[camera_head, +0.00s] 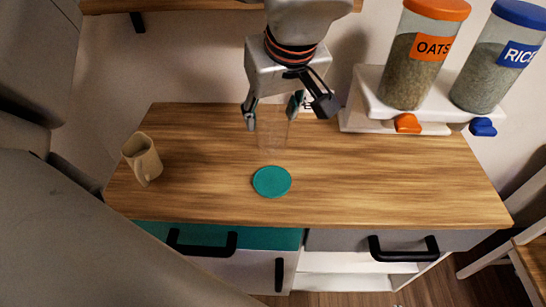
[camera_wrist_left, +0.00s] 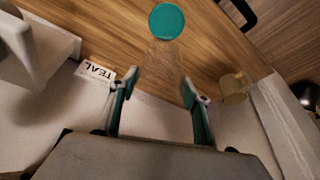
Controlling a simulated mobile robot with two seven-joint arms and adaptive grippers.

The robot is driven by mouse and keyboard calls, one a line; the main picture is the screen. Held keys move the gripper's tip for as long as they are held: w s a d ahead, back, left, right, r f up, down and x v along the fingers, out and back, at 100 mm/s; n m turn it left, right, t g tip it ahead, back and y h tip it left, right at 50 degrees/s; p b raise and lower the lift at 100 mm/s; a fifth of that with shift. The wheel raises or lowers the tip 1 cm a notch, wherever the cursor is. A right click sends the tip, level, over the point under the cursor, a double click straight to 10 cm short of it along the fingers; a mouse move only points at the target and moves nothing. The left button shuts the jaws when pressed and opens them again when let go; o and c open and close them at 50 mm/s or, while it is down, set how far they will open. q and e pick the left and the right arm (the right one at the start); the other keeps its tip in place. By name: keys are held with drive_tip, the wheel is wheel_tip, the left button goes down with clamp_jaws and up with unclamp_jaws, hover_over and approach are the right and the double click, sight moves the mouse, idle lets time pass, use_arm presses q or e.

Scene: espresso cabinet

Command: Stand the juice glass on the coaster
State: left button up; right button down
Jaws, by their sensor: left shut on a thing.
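The juice glass (camera_head: 272,132) is clear and faint, and looks upright between the fingers of my left gripper (camera_head: 272,113). My left gripper is shut on it. In the left wrist view the glass (camera_wrist_left: 163,58) shows as a pale outline beyond the fingertips (camera_wrist_left: 160,84). The coaster (camera_head: 272,181) is a flat teal disc, bare, near the front middle of the wooden counter. In the head view the glass is just behind the coaster. I cannot tell whether its base touches the counter. My right gripper is not in view.
A beige mug (camera_head: 142,158) stands at the counter's left end. A white dispenser stand (camera_head: 385,112) with oats (camera_head: 412,70) and rice (camera_head: 484,75) canisters is at the back right. A small "TEAL" card (camera_wrist_left: 96,71) lies behind the gripper. The counter's right front is clear.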

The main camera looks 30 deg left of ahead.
use_arm(q)
wheel_tip(320, 180, down, 11)
drive_tip(key=shift+f+b, duration=0.15)
drive_tip(key=shift+b, duration=0.15)
drive_tip(key=shift+f, duration=0.2)
drive_tip(key=o, duration=1.3)
drive_tip(key=shift+c, duration=0.2)
